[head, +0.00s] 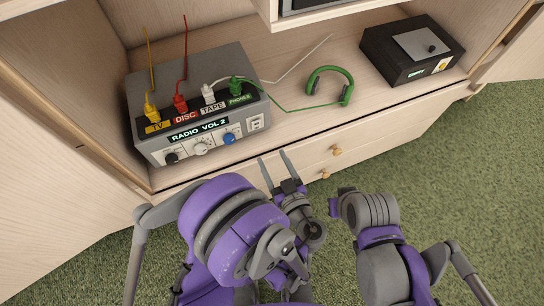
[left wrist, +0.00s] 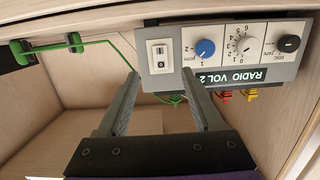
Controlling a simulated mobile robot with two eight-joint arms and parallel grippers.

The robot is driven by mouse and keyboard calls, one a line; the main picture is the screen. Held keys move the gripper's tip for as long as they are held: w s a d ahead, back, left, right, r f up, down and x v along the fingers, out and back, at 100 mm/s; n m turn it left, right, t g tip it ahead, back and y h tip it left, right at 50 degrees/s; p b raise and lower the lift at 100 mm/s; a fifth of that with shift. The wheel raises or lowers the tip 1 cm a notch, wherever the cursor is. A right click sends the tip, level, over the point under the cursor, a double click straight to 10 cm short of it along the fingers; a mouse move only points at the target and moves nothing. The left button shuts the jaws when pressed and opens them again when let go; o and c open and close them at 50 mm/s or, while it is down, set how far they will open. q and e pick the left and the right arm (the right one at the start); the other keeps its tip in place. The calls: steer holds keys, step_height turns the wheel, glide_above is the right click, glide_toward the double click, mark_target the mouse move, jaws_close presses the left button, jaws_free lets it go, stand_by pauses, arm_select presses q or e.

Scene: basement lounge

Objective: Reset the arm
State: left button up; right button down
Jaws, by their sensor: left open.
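My left gripper (head: 275,158) is open and empty, in front of the cabinet's drawer fronts in the head view. In the left wrist view its two fingers (left wrist: 160,74) stand apart with nothing between them. It is apart from the grey radio box (head: 195,103), which stands on the shelf to its upper left. The box's face with knobs and switch also shows in the left wrist view (left wrist: 168,43). My right arm (head: 375,225) is folded at the right of the head view. A dark part shows at its end, but its fingers cannot be made out.
Yellow, red, white and green plugs (head: 236,88) sit in the radio box's top. Green headphones (head: 343,77) and a black box (head: 410,52) stand on the shelf. Drawers with wooden knobs (head: 337,151) face me. Green carpet (head: 470,180) is clear at right.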

stand_by(0.4)
arm_select(q)
steer(key=a+f+m+g, duration=0.15)
steer(key=a+g, duration=0.55)
steer(key=a, duration=0.8)
steer(key=s+a+r+m+g+h, duration=0.1)
steer(key=s+a+r+g+h, duration=0.15)
steer(key=s, duration=0.35)
steer(key=s+a+r+m+g+h, duration=0.1)
steer(key=s+a+g+h, duration=0.1)
steer(key=s+a, duration=0.35)
step_height(320, 180, up, 27)
steer(key=d+t+p, duration=0.1)
steer(key=d+p, duration=0.1)
steer(key=p, duration=2.1)
steer(key=shift+s, duration=0.15)
arm_select(e)
step_height(320, 180, up, 27)
steer(key=w+t, duration=0.1)
steer(key=shift+f, duration=0.2)
arm_select(q)
steer(key=shift+s+h, duration=0.1)
steer(key=shift+h, duration=0.15)
